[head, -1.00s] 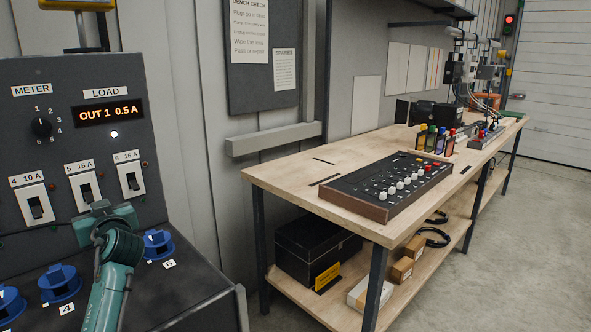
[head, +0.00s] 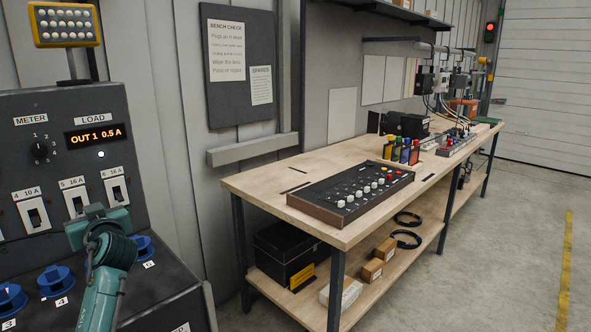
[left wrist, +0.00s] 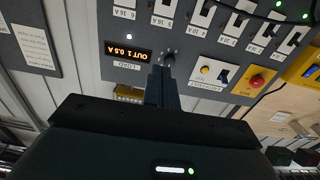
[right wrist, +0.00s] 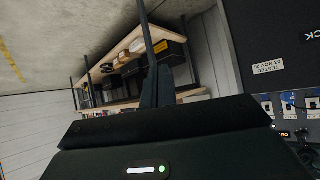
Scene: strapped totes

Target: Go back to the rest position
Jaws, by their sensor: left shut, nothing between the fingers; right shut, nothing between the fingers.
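My left gripper (left wrist: 162,88) shows in the left wrist view with its fingers together and nothing between them. Past its tips, the panel appears upside down, with the meter knob (left wrist: 169,58) and the lit display (left wrist: 128,52) reading OUT 1 0.5 A. My right gripper (right wrist: 157,88) is shut and empty in the right wrist view, with the workbench (right wrist: 190,94) beyond it. In the head view, a teal part of my arm stands in front of the panel (head: 30,110) at lower left and hides part of it. Neither gripper's fingertips can be made out there.
The workbench (head: 250,182) runs along the wall, carrying a control box with knobs (head: 335,205). A black case (head: 275,262) and small cartons lie on its lower shelf. A yellow lamp (head: 70,25) stands above the panel. The floor (head: 480,250) right of the bench looks clear.

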